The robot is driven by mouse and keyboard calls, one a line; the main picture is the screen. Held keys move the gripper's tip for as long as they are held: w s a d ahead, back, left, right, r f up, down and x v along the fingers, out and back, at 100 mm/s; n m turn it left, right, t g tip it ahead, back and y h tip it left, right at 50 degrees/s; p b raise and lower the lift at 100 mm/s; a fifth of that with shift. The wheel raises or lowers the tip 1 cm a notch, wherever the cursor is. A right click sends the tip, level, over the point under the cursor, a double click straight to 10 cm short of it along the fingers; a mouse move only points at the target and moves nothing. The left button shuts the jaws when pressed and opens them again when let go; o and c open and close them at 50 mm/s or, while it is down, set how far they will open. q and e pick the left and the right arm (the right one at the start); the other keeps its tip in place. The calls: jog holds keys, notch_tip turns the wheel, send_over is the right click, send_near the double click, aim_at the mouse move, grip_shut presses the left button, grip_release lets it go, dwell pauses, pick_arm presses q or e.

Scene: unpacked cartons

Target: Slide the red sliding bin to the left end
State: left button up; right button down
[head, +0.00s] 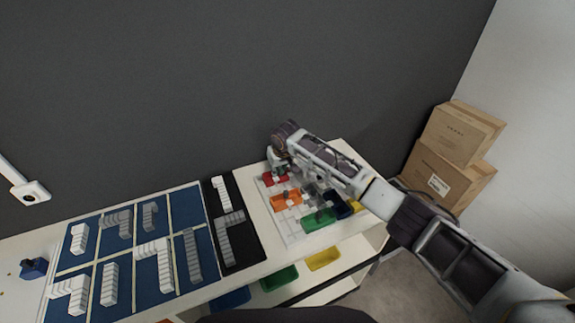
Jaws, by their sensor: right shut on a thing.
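The red sliding bin (268,181) is in the far row of a white board, near that row's left side. My right gripper (277,168) reaches over the board from the right and is shut on the red bin. The gripper and wrist cover part of the bin and the right part of its row, so the exact gap to the left end cannot be told. My left gripper is not in view.
On the white board (292,233) are an orange bin (286,200), a green bin (318,220) and a dark blue bin (341,208). Left are a black panel (238,255) and a blue compartment tray (130,268). Coloured bins sit below. Cartons (455,165) stand right.

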jog(key=shift+s+a, duration=0.2)
jog(key=shift+a, duration=0.25)
jog(key=shift+s+a, duration=0.2)
jog(key=shift+a, duration=0.25)
jog(key=c, duration=1.4)
grip_release()
jog(key=shift+a, duration=0.15)
jog(key=shift+c, duration=0.2)
jog(key=shift+r, duration=0.1)
jog(key=v, duration=1.1)
jog(key=shift+s+r, duration=0.25)
jog(key=shift+r, duration=0.1)
jog(key=shift+s+f, duration=0.1)
